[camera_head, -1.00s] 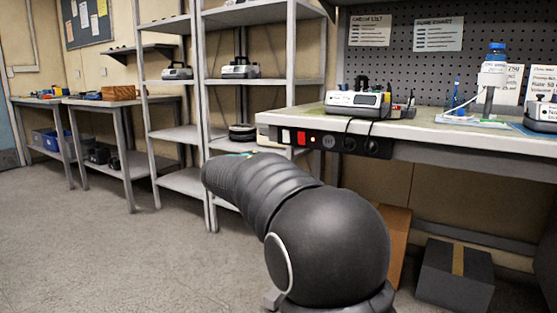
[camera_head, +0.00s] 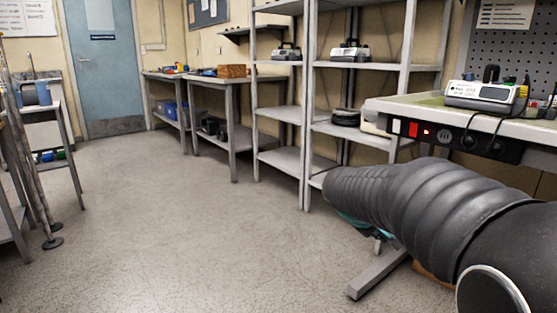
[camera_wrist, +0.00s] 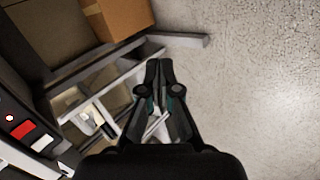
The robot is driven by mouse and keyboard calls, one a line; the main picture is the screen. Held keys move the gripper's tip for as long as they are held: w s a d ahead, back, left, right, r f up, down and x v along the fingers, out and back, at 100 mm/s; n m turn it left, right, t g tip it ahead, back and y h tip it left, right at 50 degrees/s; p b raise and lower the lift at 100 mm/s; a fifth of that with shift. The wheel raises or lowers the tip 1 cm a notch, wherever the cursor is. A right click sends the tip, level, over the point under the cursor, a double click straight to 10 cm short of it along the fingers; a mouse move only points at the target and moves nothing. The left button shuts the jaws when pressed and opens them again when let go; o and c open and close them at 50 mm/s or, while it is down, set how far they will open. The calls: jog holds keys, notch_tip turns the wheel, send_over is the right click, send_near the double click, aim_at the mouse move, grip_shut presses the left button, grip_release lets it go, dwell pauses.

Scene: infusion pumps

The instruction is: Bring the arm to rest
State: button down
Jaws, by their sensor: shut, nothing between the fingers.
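My gripper (camera_wrist: 160,72) is in the wrist view, pointing down past the bench edge toward the floor. Its two dark fingers meet at the tips, with nothing between them. In the head view my dark arm reaches from the lower right toward the middle, in front of the workbench, and the gripper's fingers cannot be made out there. An infusion pump (camera_head: 487,96) stands on the workbench (camera_head: 410,107), apart from my arm.
The bench's power strip (camera_head: 450,136) is close above my arm; it also shows in the wrist view (camera_wrist: 22,130). A cardboard box (camera_wrist: 122,16) lies under the bench. Grey shelves (camera_head: 285,112) stand behind. Open floor (camera_head: 190,225) spreads left toward a blue door (camera_head: 103,70).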

jog(key=s+a+r+m+y+p, duration=0.1)
jog(key=s+a+r+y+p, duration=0.1)
jog(key=s, duration=0.7)
jog(key=s+a+r+m+y+p, duration=0.2)
jog(key=s+a+p, duration=0.1)
jog(key=s, duration=0.6)
jog(key=s+a+r+m+t+y+p, duration=0.1)
jog(key=s+a+r+m+y+p, duration=0.1)
jog(key=s, duration=0.7)
jog(key=shift+s+a+r+y+p, duration=0.3)
jog(key=shift+a+y+p, duration=0.4)
jog(key=shift+a, duration=0.4)
